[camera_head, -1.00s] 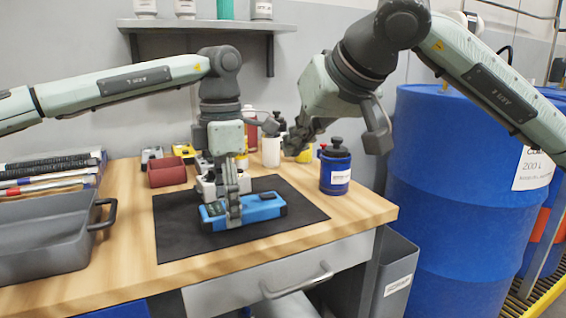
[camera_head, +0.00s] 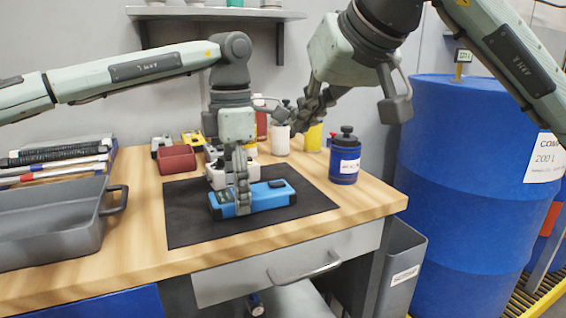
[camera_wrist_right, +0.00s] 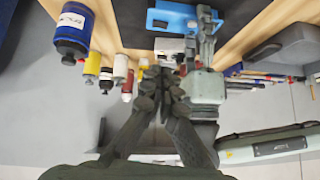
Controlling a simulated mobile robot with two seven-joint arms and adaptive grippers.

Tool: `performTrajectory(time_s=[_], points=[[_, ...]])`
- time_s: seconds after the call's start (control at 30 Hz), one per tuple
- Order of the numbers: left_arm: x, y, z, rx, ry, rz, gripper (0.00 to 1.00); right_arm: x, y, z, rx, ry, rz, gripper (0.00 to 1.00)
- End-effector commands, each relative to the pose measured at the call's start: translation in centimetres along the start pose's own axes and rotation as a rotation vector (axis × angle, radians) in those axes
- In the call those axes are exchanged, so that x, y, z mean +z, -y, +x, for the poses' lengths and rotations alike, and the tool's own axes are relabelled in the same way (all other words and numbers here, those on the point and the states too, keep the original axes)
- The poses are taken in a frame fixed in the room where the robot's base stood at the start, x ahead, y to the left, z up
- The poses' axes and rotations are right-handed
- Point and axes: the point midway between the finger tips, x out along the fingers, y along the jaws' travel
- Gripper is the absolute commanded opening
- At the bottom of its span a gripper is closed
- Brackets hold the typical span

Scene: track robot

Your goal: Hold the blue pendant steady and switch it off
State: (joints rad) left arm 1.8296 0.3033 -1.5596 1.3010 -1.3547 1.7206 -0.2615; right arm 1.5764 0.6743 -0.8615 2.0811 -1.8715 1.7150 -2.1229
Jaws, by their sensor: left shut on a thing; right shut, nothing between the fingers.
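The blue pendant (camera_head: 262,196) lies on the black mat (camera_head: 190,225) on the wooden bench. My left gripper (camera_head: 242,200) comes down from above and is shut on the pendant near its left end. The pendant also shows in the right wrist view (camera_wrist_right: 174,18), with my left gripper beside it. My right gripper (camera_head: 292,122) is shut and empty, held in the air behind and to the right of the pendant. Its closed fingers show in the right wrist view (camera_wrist_right: 165,75). I cannot make out the pendant's switch.
A dark blue bottle (camera_head: 344,158) stands right of the mat. A white device (camera_head: 218,175) sits just behind the pendant. A grey tray (camera_head: 50,225) and red bin (camera_head: 177,159) are on the left.

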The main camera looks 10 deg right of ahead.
Motion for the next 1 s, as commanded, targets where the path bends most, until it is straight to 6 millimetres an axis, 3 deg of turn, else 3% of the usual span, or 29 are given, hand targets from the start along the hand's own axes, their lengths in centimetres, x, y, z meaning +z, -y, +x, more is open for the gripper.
performTrajectory(time_s=[0.27, 0.7, 1.0], points=[[0.0, 0.0, 0.0, 0.000, 0.000, 0.000, 0.03, 0.1, 0.0, 1.3, 0.000, 0.004, 0.001, 0.00], [0.0, 0.0, 0.0, 0.000, 0.000, 0.000, 0.03, 0.1, 0.0, 10.1, -0.001, 0.004, 0.001, 0.00], [0.0, 0.0, 0.0, 0.000, 0.000, 0.000, 0.03, 2.6, 0.0, 12.6, 0.000, 0.000, 0.000, 0.00]])
